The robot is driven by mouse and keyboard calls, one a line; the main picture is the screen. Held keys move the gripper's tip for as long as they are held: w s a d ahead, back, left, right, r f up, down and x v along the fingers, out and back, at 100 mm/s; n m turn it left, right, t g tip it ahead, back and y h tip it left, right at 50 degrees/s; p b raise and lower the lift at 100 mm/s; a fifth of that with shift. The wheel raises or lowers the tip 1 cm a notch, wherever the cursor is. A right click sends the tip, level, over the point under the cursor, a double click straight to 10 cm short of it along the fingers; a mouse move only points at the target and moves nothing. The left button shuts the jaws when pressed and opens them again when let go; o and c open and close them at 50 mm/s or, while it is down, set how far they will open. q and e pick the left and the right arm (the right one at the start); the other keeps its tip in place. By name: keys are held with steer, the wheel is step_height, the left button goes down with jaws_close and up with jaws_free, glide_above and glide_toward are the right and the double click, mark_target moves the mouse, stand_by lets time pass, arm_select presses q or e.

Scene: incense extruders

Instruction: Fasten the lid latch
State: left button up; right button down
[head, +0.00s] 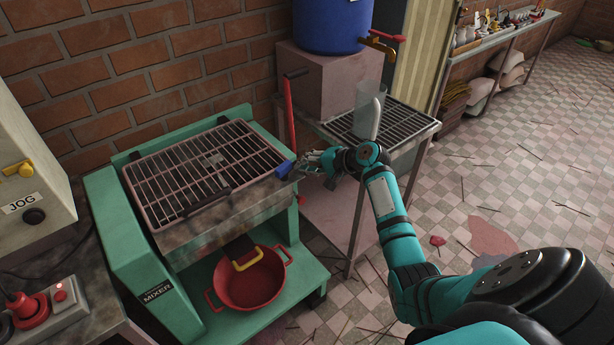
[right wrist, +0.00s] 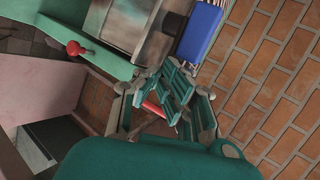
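The green mixer (head: 130,255) stands at the left with its grated metal lid (head: 165,170) lying flat over the tub. A blue latch piece (head: 284,169) sits at the lid's right edge. It also shows at the top of the right wrist view (right wrist: 201,32). My right gripper (head: 302,163) is just right of the blue piece, and the wrist view shows its fingers (right wrist: 163,90) below that piece. I cannot tell whether they touch it or how far they are open. The latch's catch is not clearly visible. My left gripper is out of view.
A red upright bar (head: 289,115) stands behind the blue piece. A red knob (head: 300,199) is on the mixer's side below. A red pan (head: 250,285) sits on the lower shelf. A grated table (head: 405,120) with a clear cylinder (head: 368,108) stands close behind my right arm.

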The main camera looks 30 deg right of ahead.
steer(key=w+n+g+y+b, duration=0.2)
steer(key=n+y+b, duration=0.1)
steer(key=b, duration=0.1)
steer(key=shift+w+n, duration=0.3)
steer(key=shift+w, duration=0.15)
stand_by(0.6)
